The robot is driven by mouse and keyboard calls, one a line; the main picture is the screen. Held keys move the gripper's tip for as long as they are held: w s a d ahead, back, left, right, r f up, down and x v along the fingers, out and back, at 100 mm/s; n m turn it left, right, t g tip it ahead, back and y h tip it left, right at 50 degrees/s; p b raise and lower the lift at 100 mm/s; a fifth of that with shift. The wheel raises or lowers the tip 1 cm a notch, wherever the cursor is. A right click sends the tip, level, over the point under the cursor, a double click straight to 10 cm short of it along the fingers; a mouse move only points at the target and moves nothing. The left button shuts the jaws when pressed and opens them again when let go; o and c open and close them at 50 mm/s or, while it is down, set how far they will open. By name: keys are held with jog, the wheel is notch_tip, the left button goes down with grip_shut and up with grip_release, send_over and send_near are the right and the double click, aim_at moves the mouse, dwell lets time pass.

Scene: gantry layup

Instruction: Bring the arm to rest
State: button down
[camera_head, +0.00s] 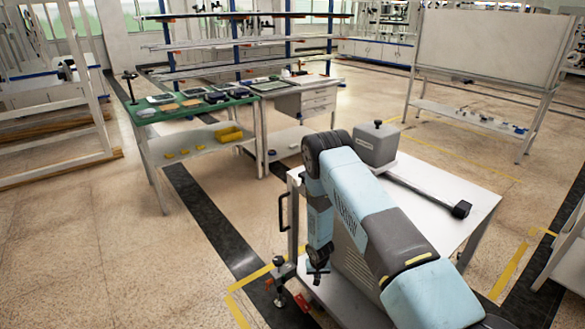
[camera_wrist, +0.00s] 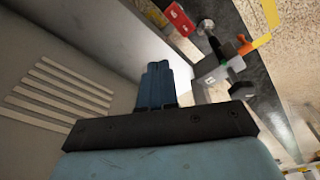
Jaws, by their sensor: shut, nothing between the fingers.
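My gripper (camera_wrist: 158,84) shows in the wrist view with its two dark blue fingers together and nothing between them. In the head view my gripper (camera_head: 317,275) hangs low at the end of my bent, blue and grey arm, beside the white-topped cart. It points down, and its fingers are small there. In the wrist view a grey panel with pale slots (camera_wrist: 65,88) fills the left side, close to the fingers. I cannot tell whether they touch it.
A white-topped cart (camera_head: 432,179) carries a grey block (camera_head: 376,143) and a dark bar (camera_head: 428,192). A green-topped workbench (camera_head: 185,110) stands at the back left. A white board on a stand (camera_head: 487,45) is at the back right. The floor (camera_head: 110,250) at left is clear.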

jog(key=w+a+r+n+t, duration=0.1)
jog(key=w+a+r, duration=0.25)
jog(key=r, duration=0.85)
jog(key=w+a+r+n, duration=0.2)
jog(key=w+a+r, duration=0.15)
jog(key=r, duration=0.95)
jog(key=s+d+r, duration=0.2)
jog(key=r, duration=0.6)
jog(key=s+d+r+m+t, duration=0.1)
jog(key=d+r, duration=0.1)
jog(key=r, duration=0.6)
jog(key=s+d+r, duration=0.2)
jog(key=d+r, duration=0.1)
jog(key=r, duration=0.5)
jog(key=s+d+r+m, duration=0.1)
jog(key=s+d+r, duration=0.3)
jog(key=s+r, duration=0.45)
jog(key=s+d+r, duration=0.5)
jog(key=s+r, duration=0.2)
jog(key=r, duration=0.3)
jog(key=s+d+r, duration=0.2)
jog(key=s, duration=0.9)
jog(key=s+d+r+m+t, duration=0.1)
jog(key=s+r, duration=0.2)
jog(key=s, duration=0.9)
jog(key=shift+d+r+t, duration=0.25)
jog(key=shift+d+t, duration=0.05)
jog(key=shift+d, duration=0.1)
